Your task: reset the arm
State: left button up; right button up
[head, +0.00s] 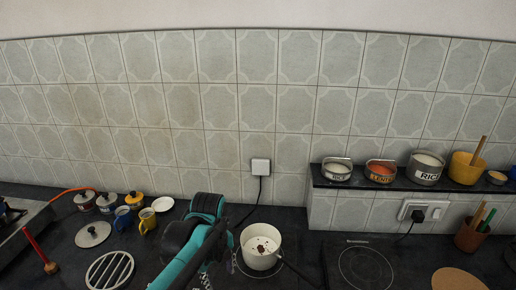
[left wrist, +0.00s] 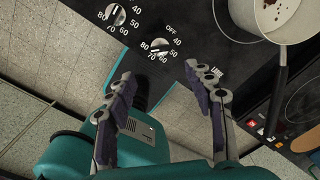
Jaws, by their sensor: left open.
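My left arm (head: 195,245), teal and black, reaches over the dark counter in the lower middle of the head view, just left of a cream pot (head: 261,247). In the left wrist view my left gripper (left wrist: 160,76) has its two dark-padded fingers spread wide with nothing between them. It is over the front edge of the hob, near two control knobs (left wrist: 160,47). The pot also shows in the left wrist view (left wrist: 262,32), apart from the fingers. My right gripper is in neither view.
The pot holds a few brown bits, and its dark handle (left wrist: 277,95) sticks out toward the front. Mugs, lidded jars and a round grille (head: 109,270) stand at left. A raised shelf (head: 400,189) with labelled tins is at right. A cable (head: 250,212) runs behind the pot.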

pick_arm(q)
jog(key=s+a+n+t, duration=0.2)
jog(key=s+n, duration=0.3)
jog(key=n, duration=0.8)
jog(key=s+a+n+t, duration=0.2)
jog(key=s+n+t, duration=0.2)
jog(key=n, duration=0.9)
jog(key=shift+s+a+n+t, duration=0.3)
jog(key=shift+s+t, duration=0.05)
jog(key=shift+t, duration=0.15)
